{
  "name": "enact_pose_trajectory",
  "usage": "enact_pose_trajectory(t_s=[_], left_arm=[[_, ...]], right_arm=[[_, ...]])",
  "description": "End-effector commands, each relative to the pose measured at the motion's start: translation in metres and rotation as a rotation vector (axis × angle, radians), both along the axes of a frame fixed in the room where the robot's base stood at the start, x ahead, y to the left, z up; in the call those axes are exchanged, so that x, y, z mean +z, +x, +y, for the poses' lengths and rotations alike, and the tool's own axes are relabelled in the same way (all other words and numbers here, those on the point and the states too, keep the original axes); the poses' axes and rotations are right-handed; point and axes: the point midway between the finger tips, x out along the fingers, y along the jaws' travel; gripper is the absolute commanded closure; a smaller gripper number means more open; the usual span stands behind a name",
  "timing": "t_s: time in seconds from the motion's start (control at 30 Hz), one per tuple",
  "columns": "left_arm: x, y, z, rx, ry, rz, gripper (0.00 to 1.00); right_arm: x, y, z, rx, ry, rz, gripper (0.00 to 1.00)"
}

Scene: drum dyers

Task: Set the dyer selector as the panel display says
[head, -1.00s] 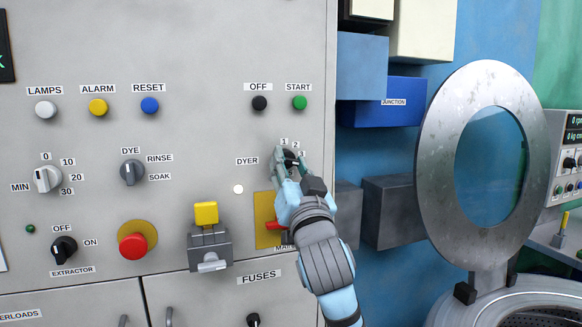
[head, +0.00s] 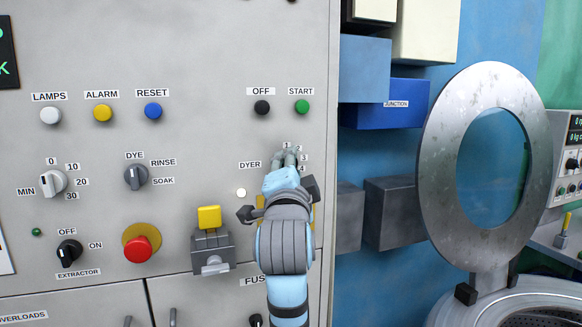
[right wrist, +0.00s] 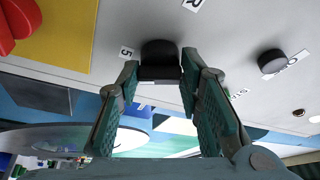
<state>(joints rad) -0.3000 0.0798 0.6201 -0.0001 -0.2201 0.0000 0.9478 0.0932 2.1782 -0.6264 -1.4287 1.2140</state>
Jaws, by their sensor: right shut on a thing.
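The dyer selector is a black knob (right wrist: 160,56) on the grey panel, between my fingertips in the right wrist view. In the head view my right gripper (head: 284,158) covers it; labels 1 to 4 show around it, and a 5 label (right wrist: 126,52) shows in the right wrist view. My right gripper (right wrist: 160,72) is shut on the knob. The knob's pointer direction is hidden. The panel display (head: 8,52) is cut off at the left edge, with only bits of green text visible. My left gripper is out of view.
The OFF button (head: 262,107) and START button (head: 302,106) sit just above. A white lamp (head: 241,193), a yellow-topped switch (head: 210,217) and a red stop button (head: 138,249) are to the left and below. A round metal door (head: 437,165) stands open at right.

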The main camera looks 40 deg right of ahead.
Motion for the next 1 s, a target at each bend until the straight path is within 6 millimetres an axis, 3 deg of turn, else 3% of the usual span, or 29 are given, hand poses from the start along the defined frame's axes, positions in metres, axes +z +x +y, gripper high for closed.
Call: enact_pose_trajectory(t_s=[0.73,0.77,0.8,0.9,1.0], left_arm=[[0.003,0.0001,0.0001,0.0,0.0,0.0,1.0],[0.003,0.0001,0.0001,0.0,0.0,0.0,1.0],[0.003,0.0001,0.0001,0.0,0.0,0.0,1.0],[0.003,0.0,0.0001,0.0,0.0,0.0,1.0],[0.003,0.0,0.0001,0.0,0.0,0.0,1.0]], right_arm=[[0.0004,0.0001,0.0002,0.0,0.1,-0.035,0.95],[0.0003,0.0001,0.0002,0.0,0.1,-0.035,0.65],[0.0004,0.0001,0.0002,0.0,0.1,-0.035,0.59],[0.0004,0.0001,0.0002,0.0,0.1,-0.035,0.47],[0.0005,0.0,0.0001,0.0,0.1,-0.035,0.47]])
